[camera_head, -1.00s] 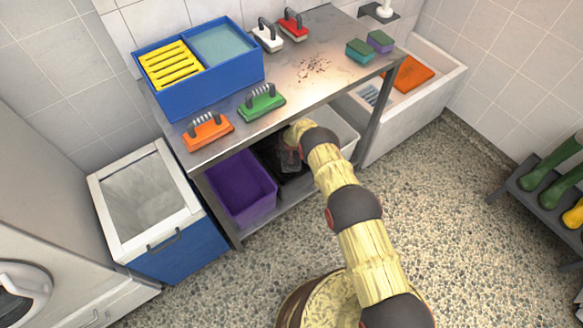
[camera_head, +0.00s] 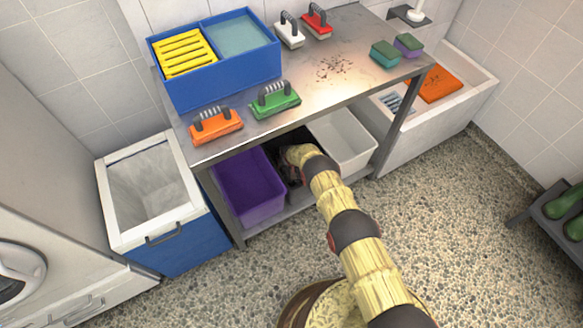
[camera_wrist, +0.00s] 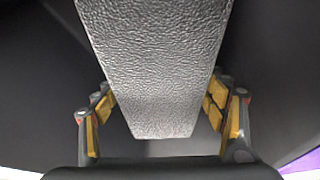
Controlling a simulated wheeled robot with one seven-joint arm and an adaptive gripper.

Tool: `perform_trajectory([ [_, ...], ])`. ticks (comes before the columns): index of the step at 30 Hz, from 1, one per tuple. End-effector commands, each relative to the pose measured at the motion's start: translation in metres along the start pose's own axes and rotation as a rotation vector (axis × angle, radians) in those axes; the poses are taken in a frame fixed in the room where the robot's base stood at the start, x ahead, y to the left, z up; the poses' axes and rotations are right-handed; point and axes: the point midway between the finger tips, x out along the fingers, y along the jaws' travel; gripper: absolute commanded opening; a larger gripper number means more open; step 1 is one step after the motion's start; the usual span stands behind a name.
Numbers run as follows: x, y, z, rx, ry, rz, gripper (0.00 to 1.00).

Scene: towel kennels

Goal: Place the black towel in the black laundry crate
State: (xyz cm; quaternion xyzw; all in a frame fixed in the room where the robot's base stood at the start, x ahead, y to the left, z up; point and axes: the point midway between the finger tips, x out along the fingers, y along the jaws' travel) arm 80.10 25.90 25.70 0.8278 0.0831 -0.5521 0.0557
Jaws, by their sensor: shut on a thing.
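The black laundry crate (camera_head: 290,139) is on the lower shelf, between a purple crate and a white crate. My gripper (camera_head: 290,170) is low at this crate, under the bench's front edge, and its fingertips are hard to make out there. In the wrist view my gripper (camera_wrist: 163,105) has its yellow-padded fingers on both sides of a grey, rough-textured folded cloth (camera_wrist: 155,65), which I take to be the black towel. It is shut on this cloth. Dark crate walls (camera_wrist: 40,85) surround the cloth in the wrist view. The crate's floor is mostly hidden.
The purple crate (camera_head: 248,188) stands left of the black one, the white crate (camera_head: 343,140) right of it. The metal benchtop (camera_head: 330,85) overhangs them, with brushes and a blue box (camera_head: 222,85) on it. A blue-and-white bin (camera_head: 165,245) stands left. The speckled floor in front is clear.

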Motion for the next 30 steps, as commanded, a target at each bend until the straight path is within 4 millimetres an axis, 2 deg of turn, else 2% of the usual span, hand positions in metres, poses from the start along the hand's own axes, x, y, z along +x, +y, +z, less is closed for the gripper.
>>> perform_trajectory([
  [1,0.009,-0.001,0.007,-0.001,-0.002,0.0,0.31],
  [4,0.018,-0.003,0.013,-0.001,0.0,-0.001,0.31],
  [21,0.025,-0.003,0.017,-0.001,0.0,-0.001,0.31],
  [22,0.025,-0.003,0.017,-0.001,-0.001,0.0,0.73],
  [30,0.025,-0.003,0.017,-0.001,-0.001,0.0,0.88],
])
